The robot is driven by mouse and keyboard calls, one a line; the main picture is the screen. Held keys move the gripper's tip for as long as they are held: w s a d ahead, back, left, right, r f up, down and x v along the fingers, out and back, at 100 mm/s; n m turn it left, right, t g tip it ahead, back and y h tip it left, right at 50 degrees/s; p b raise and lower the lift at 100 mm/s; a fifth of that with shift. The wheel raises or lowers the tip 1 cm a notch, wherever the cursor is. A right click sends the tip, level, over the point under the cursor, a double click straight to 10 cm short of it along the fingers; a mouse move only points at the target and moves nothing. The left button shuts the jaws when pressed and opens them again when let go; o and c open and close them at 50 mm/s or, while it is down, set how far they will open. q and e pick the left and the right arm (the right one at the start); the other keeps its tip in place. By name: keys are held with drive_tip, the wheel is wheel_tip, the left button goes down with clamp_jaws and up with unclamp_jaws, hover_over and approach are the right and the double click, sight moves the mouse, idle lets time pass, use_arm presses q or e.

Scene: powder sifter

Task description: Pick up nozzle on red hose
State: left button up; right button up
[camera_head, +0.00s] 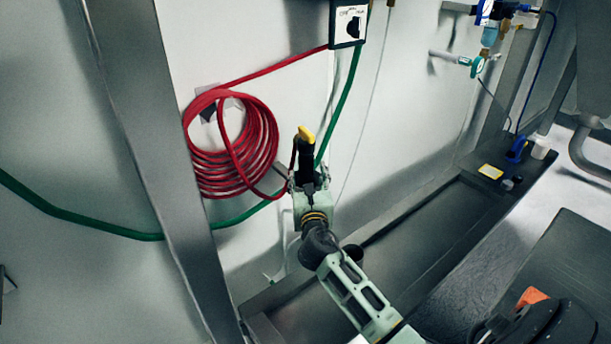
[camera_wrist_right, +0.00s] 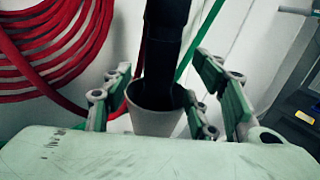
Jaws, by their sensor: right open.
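The nozzle (camera_head: 306,160) is black with a yellow top and stands upright in front of the wall. In the right wrist view the black nozzle (camera_wrist_right: 166,45) goes down into a pale cup-like holder (camera_wrist_right: 154,118). The red hose (camera_head: 235,150) hangs in a coil on the wall to the left, and its loops also show in the right wrist view (camera_wrist_right: 50,45). My right gripper (camera_head: 308,182) is open, with its fingers on either side of the nozzle and holder. Whether the fingers touch them cannot be told. My left gripper is not in view.
A green hose (camera_head: 100,230) runs along the wall behind the gripper. A grey post (camera_head: 160,150) stands left of the coil. A control box (camera_head: 348,22) is above. A dark trough (camera_head: 430,230) lies below right, with a yellow item (camera_head: 490,171) at its far end.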

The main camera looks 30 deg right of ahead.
sight(307, 170)
drive_tip(key=x, duration=0.5)
drive_tip(key=shift+w+d, duration=0.2)
drive_tip(key=shift+w, duration=0.05)
drive_tip(key=shift+w+d, duration=0.1)
drive_tip(key=shift+w, duration=0.1)
drive_tip(key=shift+s+r, duration=0.1)
drive_tip(key=shift+s, duration=0.05)
drive_tip(key=shift+c, duration=1.5)
drive_tip(key=c, duration=0.6)
clamp_jaws()
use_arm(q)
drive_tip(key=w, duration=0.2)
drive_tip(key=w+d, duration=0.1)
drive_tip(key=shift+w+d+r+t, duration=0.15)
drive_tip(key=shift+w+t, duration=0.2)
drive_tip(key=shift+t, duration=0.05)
